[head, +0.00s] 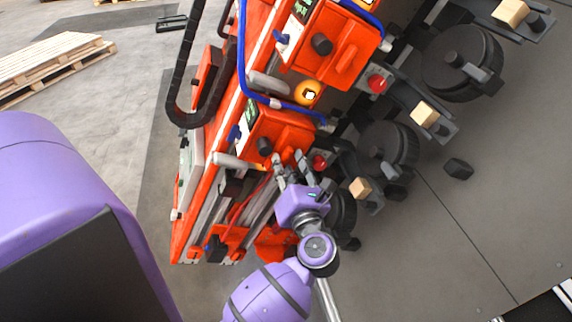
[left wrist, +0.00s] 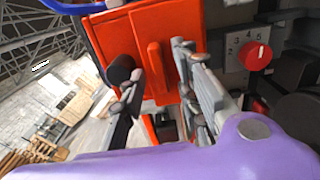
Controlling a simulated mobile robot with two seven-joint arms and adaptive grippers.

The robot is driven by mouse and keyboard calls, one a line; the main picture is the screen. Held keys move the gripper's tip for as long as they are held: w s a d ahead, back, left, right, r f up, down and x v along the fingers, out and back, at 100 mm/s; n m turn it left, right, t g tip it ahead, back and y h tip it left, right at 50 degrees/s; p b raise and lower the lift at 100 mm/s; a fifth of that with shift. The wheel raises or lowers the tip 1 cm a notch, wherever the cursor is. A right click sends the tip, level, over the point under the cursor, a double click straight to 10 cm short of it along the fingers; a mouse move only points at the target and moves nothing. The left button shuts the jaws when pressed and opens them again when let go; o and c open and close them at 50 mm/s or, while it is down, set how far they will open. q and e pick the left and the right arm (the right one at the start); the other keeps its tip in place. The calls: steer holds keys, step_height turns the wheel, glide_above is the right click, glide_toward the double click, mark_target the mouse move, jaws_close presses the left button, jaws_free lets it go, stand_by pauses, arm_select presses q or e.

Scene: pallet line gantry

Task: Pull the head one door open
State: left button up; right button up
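My left gripper (head: 288,160) is at the front of the lower orange head (head: 268,128) in the head view. In the left wrist view, an orange door (left wrist: 125,35) fills the upper middle and looks shut. Its upright orange handle (left wrist: 155,72) stands between the two spread fingers of my left gripper (left wrist: 160,68). The fingers are open, one on each side of the handle; I cannot tell whether they touch it. I cannot read a number on this head. My right gripper is not in view.
A black knob (left wrist: 120,68) sits left of the handle, and a red dial (left wrist: 258,56) with numbers is to the right. A second orange head (head: 335,45) is above. Black rollers (head: 388,145) and wooden blocks (head: 425,113) line the right side. Pallets (head: 50,62) lie at the far left.

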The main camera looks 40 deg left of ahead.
arm_select(q)
jaws_close()
stand_by(0.3)
